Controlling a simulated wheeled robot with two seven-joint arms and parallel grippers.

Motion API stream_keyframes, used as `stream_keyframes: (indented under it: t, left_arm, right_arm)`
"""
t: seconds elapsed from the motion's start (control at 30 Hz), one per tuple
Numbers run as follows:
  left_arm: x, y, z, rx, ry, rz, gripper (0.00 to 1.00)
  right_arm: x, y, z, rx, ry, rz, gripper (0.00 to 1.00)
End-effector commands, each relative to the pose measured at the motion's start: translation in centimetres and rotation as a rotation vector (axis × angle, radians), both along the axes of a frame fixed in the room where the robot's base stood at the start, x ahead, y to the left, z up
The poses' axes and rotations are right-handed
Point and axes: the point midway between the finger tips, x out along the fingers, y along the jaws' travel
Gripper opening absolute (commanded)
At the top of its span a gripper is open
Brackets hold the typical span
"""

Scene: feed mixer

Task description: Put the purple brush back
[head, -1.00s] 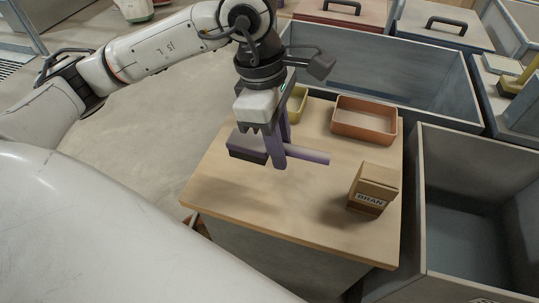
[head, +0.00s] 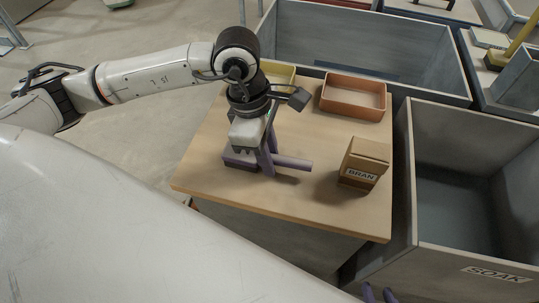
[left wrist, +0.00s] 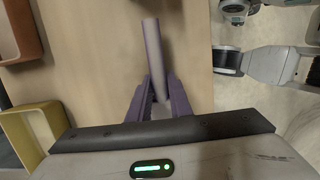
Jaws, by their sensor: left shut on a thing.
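The purple brush (head: 293,163) has a long round handle pointing right and a block-shaped head at its left end. My left gripper (head: 266,167) is shut on the handle near the head, with the brush low over the wooden table (head: 220,197); I cannot tell whether its bristles touch the top. In the left wrist view the handle (left wrist: 152,45) passes between the purple fingers (left wrist: 160,98); the head is hidden there. My right gripper (head: 378,293) shows only as two fingertips with a gap between them at the bottom edge, with nothing seen between them.
An orange tray (head: 353,114) stands at the table's back right, and a yellow tray (head: 284,72) partly hidden behind my left arm. A BRAN box (head: 364,163) stands right of the brush. Grey bins lie behind and right, one labelled SOAK (head: 497,273). The front left tabletop is clear.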

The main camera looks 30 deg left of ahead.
Motion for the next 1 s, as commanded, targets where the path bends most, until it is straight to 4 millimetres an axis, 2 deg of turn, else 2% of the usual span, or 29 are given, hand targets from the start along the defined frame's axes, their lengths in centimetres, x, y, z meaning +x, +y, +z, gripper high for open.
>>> stream_keyframes:
  t: [0.07,0.1,0.2,0.47,0.63,1.0]
  left_arm:
    - [0.0,0.0,-0.4,0.0,-0.001,0.0,0.0]
    - [0.0,0.0,-0.3,0.0,0.0,0.0,0.22]
    - [0.0,0.0,-0.2,0.0,0.0,0.0,0.37]
    - [0.0,0.0,-0.2,0.0,0.0,0.0,0.37]
    - [0.1,0.1,0.7,0.0,-0.002,0.0,0.37]
    - [-0.3,1.6,8.3,0.0,-0.005,0.0,0.37]
  right_arm:
    - [0.0,0.0,-0.4,0.0,-0.002,0.0,0.31]
    - [0.1,0.0,-0.3,0.001,-0.002,-0.001,0.31]
    - [0.1,0.0,-0.2,0.001,-0.002,-0.001,0.31]
    - [0.1,-0.1,-0.2,0.0,-0.002,0.0,0.31]
    - [0.1,-0.1,0.3,-0.003,-0.004,0.0,0.31]
    - [0.1,-0.1,0.4,-0.005,-0.002,0.001,0.31]
